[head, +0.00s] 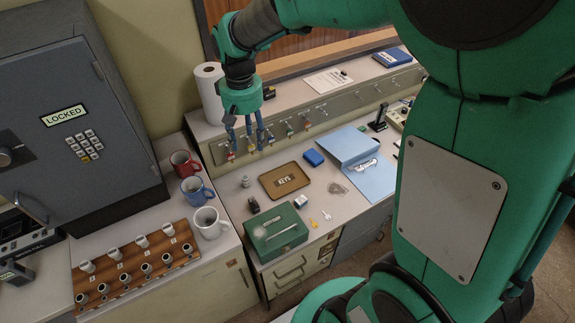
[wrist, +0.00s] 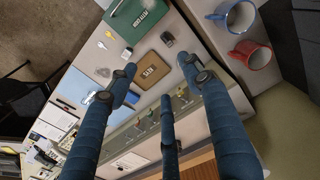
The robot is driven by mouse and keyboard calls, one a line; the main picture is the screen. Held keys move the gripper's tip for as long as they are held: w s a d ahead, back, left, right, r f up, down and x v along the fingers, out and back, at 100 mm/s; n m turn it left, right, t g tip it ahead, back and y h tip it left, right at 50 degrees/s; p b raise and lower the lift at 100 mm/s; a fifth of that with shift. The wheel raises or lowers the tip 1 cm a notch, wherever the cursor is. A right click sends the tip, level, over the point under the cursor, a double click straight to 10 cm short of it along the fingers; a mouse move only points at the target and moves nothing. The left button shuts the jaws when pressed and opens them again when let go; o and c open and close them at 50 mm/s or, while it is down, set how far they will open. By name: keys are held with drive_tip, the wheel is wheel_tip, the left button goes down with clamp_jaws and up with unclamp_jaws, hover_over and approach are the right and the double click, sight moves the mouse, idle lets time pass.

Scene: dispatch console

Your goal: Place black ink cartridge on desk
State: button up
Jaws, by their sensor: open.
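My gripper (head: 247,150) is open and empty, its blue fingers spread and pointing down in front of the hook rail above the back of the desk (head: 232,202). Its fingers also fill the wrist view (wrist: 161,78). A small dark block (head: 253,204) stands on the desk behind the green cash box; it also shows in the wrist view (wrist: 167,39). Another small black item (head: 268,93) lies on the raised shelf, just right of my gripper's wrist. Both are too small to tell which one is the black ink cartridge.
Mugs (head: 209,223) stand left.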

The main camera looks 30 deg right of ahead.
drive_tip(key=s+r+t, duration=0.2)
drive_tip(key=s+r, duration=0.4)
drive_tip(key=s, duration=0.5)
drive_tip(key=s+r+t, duration=0.3)
drive_tip(key=s+r, duration=0.3)
drive_tip(key=s, duration=0.6)
drive_tip(key=shift+s+a, duration=0.25)
drive_tip(key=shift+a, duration=0.15)
wheel_tip(320, 180, down, 3)
drive_tip(key=b, duration=0.3)
